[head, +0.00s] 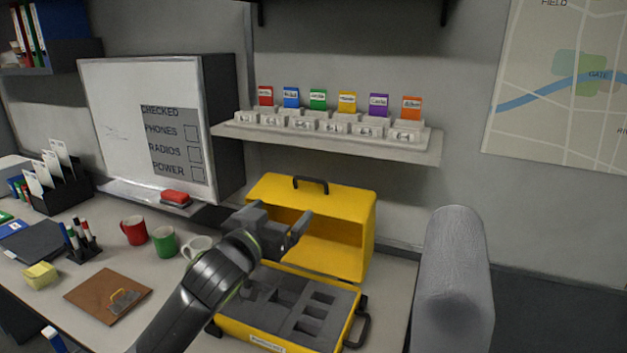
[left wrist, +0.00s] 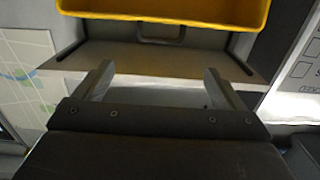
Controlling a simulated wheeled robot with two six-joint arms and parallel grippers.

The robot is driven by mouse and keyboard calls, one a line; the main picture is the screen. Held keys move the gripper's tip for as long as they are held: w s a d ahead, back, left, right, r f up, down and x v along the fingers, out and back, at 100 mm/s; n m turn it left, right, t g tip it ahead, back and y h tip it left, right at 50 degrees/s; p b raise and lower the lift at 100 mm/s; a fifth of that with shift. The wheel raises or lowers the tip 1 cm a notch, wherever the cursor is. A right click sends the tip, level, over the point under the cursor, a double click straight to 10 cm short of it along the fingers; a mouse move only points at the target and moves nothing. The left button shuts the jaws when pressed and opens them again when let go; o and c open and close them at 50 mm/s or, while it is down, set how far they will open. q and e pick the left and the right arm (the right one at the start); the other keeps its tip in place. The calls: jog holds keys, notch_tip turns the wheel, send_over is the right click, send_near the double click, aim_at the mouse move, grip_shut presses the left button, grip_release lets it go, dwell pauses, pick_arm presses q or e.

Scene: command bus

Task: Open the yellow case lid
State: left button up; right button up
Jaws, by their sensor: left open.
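The yellow case (head: 232,326) stands on the desk with its lid (head: 354,202) raised upright at the back. The lid's black handle (head: 311,184) is at its top. The case base holds dark grey foam with several cut-outs, and a black handle shows at its right front. My left gripper (head: 298,227) is in front of the lid, above the base, with its jaws open and empty. In the left wrist view the open fingers (left wrist: 157,88) point toward the yellow lid edge (left wrist: 165,10), apart from it. My right gripper is not in view.
A red mug (head: 134,230), a green mug (head: 165,241) and a white mug (head: 197,247) stand left of the case. A shelf (head: 300,140) with a row of colour-tagged units hangs above the lid. A grey seat back (head: 452,280) stands at the right.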

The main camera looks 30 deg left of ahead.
aim_at(309, 181)
pick_arm(q)
jog(key=w+p, duration=0.1)
jog(key=w, duration=0.4)
jog(key=w+p, duration=0.1)
jog(key=w, duration=0.5)
jog(key=w+a, duration=0.1)
jog(key=w, duration=0.5)
jog(key=shift+w+r+p, duration=0.2)
jog(key=shift+w+p, duration=0.05)
jog(key=shift+p, duration=0.15)
jog(key=c, duration=1.1)
jog(key=s+t+b, duration=0.1)
jog(key=s, duration=0.2)
jog(key=shift+s+d+f+t, duration=0.1)
jog(key=shift+s+t, duration=0.05)
jog(key=shift+t, duration=0.15)
jog(key=shift+s, duration=0.35)
jog(key=shift+r, duration=0.2)
